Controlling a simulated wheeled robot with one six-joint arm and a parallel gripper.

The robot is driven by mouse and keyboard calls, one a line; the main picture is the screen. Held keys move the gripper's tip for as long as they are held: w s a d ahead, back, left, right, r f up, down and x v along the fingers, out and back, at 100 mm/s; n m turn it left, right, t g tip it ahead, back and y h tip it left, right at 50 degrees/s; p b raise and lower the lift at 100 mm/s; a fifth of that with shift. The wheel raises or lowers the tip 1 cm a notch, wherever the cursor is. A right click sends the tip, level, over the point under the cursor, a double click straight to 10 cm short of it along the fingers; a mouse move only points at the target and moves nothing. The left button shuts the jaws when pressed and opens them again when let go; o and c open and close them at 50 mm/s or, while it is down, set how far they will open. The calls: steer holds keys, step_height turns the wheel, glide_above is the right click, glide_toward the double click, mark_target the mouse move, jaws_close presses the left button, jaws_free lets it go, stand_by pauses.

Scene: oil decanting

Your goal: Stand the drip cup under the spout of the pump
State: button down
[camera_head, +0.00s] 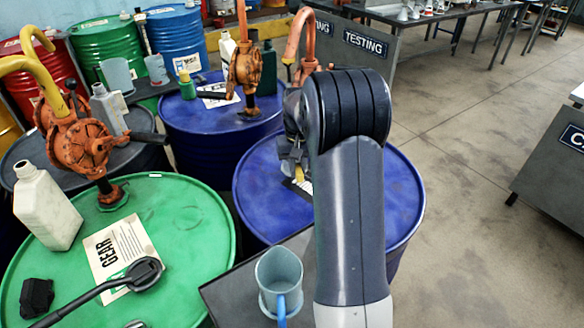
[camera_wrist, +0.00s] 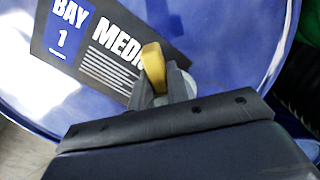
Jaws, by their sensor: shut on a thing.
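My gripper (camera_head: 294,166) is over the near blue drum, partly hidden by my arm in the head view. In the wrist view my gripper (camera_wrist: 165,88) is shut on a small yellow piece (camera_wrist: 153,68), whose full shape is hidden. A pale blue-grey cup (camera_head: 279,272) with a blue handle stands upright on a dark surface at the front, apart from my gripper. An orange pump (camera_head: 78,145) with a yellow pipe stands on the green drum side. Another orange pump (camera_head: 245,70) stands on the farther blue drum. An orange pipe (camera_head: 298,38) shows behind my arm.
The near blue drum (camera_head: 262,205) bears a printed sheet (camera_wrist: 103,50). The green drum (camera_head: 185,225) holds a white jug (camera_head: 46,205), a GEAR sheet and a black tool. Other cups (camera_head: 117,75) and bottles stand at the back left. The floor at right is clear before the benches.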

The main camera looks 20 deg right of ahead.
steer(key=shift+w+a, duration=0.25)
steer(key=shift+w, duration=1.05)
steer(key=shift+w+f+p, duration=0.1)
steer(key=shift+f+p, duration=0.5)
steer(key=shift+f, duration=1.1)
steer(key=shift+f, duration=0.15)
steer(key=c, duration=1.4)
jaws_free()
steer(key=shift+o, duration=0.2)
step_height(320, 180, up, 8)
steer(key=shift+f+b, duration=0.1)
steer(key=shift+b, duration=0.35)
steer(key=shift+f, duration=0.15)
